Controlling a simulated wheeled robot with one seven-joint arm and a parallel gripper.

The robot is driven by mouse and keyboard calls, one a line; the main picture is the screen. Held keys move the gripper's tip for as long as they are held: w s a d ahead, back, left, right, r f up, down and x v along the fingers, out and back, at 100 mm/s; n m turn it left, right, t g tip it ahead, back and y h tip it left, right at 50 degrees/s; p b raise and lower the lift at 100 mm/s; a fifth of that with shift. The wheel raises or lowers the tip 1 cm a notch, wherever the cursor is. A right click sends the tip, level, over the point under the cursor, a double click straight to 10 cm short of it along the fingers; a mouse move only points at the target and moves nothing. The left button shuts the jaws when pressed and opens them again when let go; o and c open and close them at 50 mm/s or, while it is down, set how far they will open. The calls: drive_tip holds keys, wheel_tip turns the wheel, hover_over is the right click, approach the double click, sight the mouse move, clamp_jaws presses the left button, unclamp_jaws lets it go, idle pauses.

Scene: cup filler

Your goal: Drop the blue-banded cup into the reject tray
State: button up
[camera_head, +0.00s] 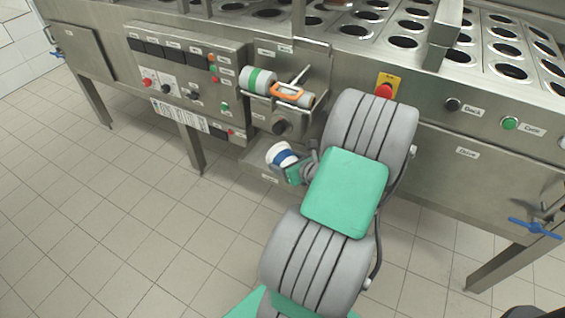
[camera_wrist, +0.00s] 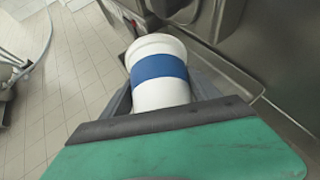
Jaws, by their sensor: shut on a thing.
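The blue-banded cup (camera_head: 282,155) is white with a blue band and lies on its side in my gripper, low in front of the machine. It also shows in the wrist view (camera_wrist: 157,78), between the two fingers. My gripper (camera_wrist: 160,98) is shut on it; in the head view the gripper (camera_head: 293,164) is partly hidden by my arm. A steel tray (camera_head: 256,176), which looks like the reject tray, sticks out from the machine just below the cup. In the head view the cup overlaps the tray, and I cannot tell whether they touch.
A control panel (camera_head: 185,80) with switches is on the left. An emergency stop button (camera_head: 384,90) sits near my arm. The tiled floor in front is clear.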

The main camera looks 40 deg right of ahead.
drive_tip(key=shift+w+f, duration=0.1)
drive_tip(key=shift+w, duration=1)
drive_tip(key=shift+d+f+b, duration=0.1)
drive_tip(key=shift+f+b, duration=0.45)
drive_tip(key=shift+f, duration=0.15)
drive_tip(key=shift+f, duration=0.2)
drive_tip(key=o, duration=1.6)
drive_tip(key=shift+c, duration=0.2)
